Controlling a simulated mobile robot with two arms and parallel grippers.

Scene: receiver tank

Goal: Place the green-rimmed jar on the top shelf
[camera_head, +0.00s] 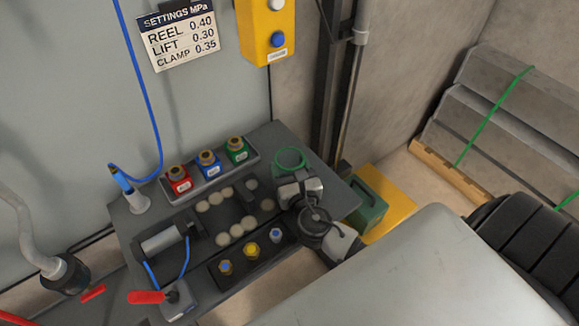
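A green ring (291,158), which looks like the rim of the jar, shows at the back right corner of the dark workbench (338,203). The jar's body below it cannot be made out. My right gripper (301,187) is over the right part of the bench, just in front of the green ring. Its fingers point toward the ring, and I cannot tell whether they touch it or how far they are apart. My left gripper is not in view. I cannot make out a top shelf.
A tray (252,160) with red, blue and green fittings stands along the bench's back. A cylinder (163,239), several pale discs and a dark block with knobs (226,270) lie in front. A blue hose (158,120) hangs at left. A green box (368,204) stands right of the bench.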

